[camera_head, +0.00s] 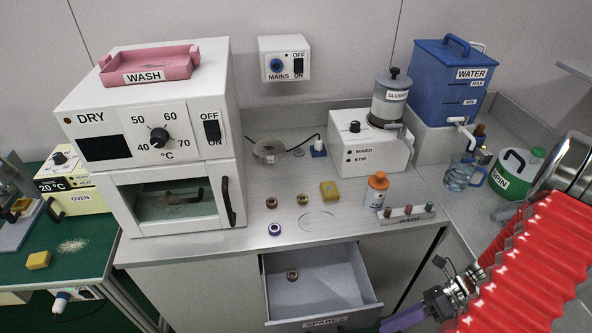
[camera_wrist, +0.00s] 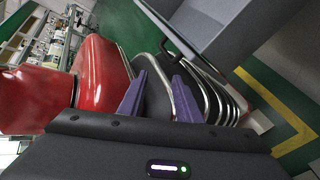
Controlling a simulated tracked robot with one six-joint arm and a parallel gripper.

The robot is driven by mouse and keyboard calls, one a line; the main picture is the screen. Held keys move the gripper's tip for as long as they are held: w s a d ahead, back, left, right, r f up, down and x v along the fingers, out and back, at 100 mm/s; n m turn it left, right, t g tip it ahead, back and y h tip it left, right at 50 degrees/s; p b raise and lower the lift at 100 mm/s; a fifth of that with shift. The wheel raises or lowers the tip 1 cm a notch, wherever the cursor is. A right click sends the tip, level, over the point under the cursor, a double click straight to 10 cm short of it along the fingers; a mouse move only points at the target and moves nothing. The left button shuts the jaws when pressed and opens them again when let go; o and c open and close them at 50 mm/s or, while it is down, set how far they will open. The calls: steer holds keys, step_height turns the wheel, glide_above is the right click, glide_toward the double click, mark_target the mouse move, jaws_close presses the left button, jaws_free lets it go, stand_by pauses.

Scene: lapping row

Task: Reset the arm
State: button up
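My arm, in its red bellows sleeve, reaches in from the right edge of the head view. My gripper (camera_head: 402,318) hangs low at the bottom of that view, just right of the open drawer (camera_head: 375,290), with only part of its purple fingers showing. In the wrist view the two purple fingers of my gripper (camera_wrist: 161,78) stand apart with nothing held between them. The grey drawer wall (camera_wrist: 225,30) shows above and to the right of the fingers, apart from them.
The drawer holds one brown ring (camera_head: 292,275). A blue water tank (camera_head: 440,85) stands at the back right.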

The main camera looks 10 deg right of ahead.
steer(key=w+a+r+n+h, duration=0.2)
steer(key=w+r+n+h, duration=0.15)
steer(key=r+n, duration=0.45)
steer(key=w+a+r+n+h, duration=0.25)
steer(key=r+n+h, duration=0.25)
steer(key=r+n, duration=0.3)
steer(key=a+r+n+t+h, duration=0.3)
steer(key=a+r+n+t, duration=0.3)
steer(key=a+r+n, duration=0.3)
step_height(320, 180, up, 6)
steer(key=n, duration=0.4)
steer(key=shift+s+n, duration=0.15)
steer(key=shift+n, duration=0.25)
